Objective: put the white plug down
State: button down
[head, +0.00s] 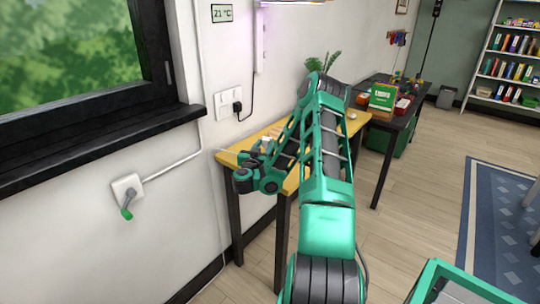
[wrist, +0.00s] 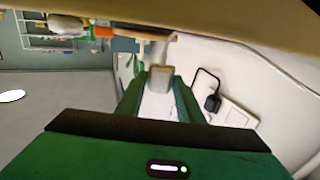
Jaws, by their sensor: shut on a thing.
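The white plug (wrist: 160,79) shows in the wrist view as a pale greyish block between my green fingertips. My gripper (wrist: 158,92) is shut on it. In the head view my gripper (head: 240,154) is at the near left end of the yellow-topped table (head: 223,159), close to the wall. The plug cannot be made out clearly there. I cannot tell whether it touches the table top.
A wall socket (head: 223,105) holds a black plug (head: 237,107) with a cord, above the table. Small items lie on the table, partly hidden by my arm. A dark table (head: 384,133) with boxes stands behind.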

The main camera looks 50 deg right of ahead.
jog(key=shift+d+f, duration=0.35)
jog(key=shift+f, duration=0.2)
jog(key=shift+a+f, duration=0.1)
jog(key=shift+f, duration=1.45)
jog(key=shift+f, duration=0.5)
jog(key=c, duration=1.2)
grip_release()
jog(key=shift+r, duration=0.1)
